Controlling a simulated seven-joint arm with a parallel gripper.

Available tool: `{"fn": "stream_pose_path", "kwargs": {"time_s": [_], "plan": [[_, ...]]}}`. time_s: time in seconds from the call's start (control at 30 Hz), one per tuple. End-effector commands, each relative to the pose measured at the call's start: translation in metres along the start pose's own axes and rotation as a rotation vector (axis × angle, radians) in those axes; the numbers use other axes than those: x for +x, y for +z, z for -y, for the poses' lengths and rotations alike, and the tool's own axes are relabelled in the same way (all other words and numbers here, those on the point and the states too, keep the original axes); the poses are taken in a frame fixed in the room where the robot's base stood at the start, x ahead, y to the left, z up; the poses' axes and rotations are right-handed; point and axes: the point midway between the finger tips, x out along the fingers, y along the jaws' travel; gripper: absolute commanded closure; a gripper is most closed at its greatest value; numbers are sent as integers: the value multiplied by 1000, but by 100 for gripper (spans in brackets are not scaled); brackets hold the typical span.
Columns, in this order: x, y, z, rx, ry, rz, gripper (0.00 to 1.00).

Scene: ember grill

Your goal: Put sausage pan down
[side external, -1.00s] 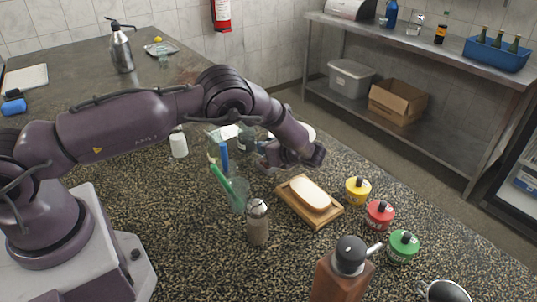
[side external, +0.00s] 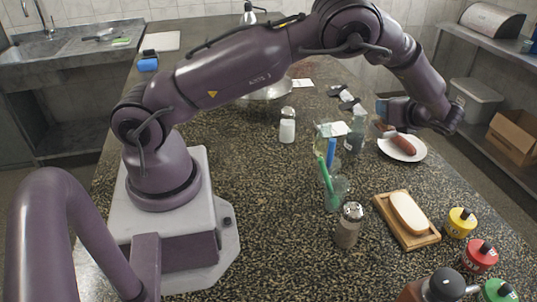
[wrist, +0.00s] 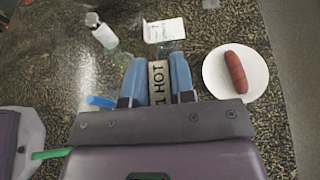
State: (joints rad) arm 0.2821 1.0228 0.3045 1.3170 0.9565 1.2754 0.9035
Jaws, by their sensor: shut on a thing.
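My gripper (wrist: 160,80), with blue fingers, is shut on a pale strip lettered "1 HOT" (wrist: 159,76) in the wrist view. In the side view my gripper (side external: 384,109) is above the counter, behind and above the white plate (side external: 413,156). I cannot tell what the strip belongs to; no pan shows clearly attached to it. A brown sausage (side external: 403,144) lies on the plate; it also shows in the wrist view (wrist: 236,72), to the right of the fingers. A round metal vessel (side external: 266,94) stands farther back, partly hidden by my arm.
A shaker (side external: 287,130), a white card (wrist: 163,30) and a clear bottle (side external: 354,135) are near my gripper. A glass with green and blue items (side external: 335,190), a pepper shaker (side external: 348,226), a bread board (side external: 426,240) and coloured pots (side external: 460,222) stand nearer the camera.

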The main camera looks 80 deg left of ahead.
Motion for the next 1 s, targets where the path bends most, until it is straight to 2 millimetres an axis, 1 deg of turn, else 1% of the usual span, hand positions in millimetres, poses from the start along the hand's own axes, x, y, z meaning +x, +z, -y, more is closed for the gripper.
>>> {"fn": "stream_pose_path", "kwargs": {"time_s": [0.03,0.07,0.1,0.27,0.37,0.47,0.57,0.6,0.7,0.8,0.9,1.0], "plan": [[-5,11,0,-4,-2,-1,100],[-8,18,0,-4,-2,-1,100],[2,19,-6,-3,13,0,100],[27,31,-28,-17,49,0,100],[46,40,-48,-29,78,-1,100],[68,51,-76,-43,115,-1,100],[92,62,-114,-60,159,-1,100],[100,65,-130,-67,175,-2,100],[117,70,-169,-84,214,-2,100],[127,73,-202,-98,245,-2,100],[133,74,-228,-108,270,-2,100],[136,74,-251,-116,292,-1,100]]}}
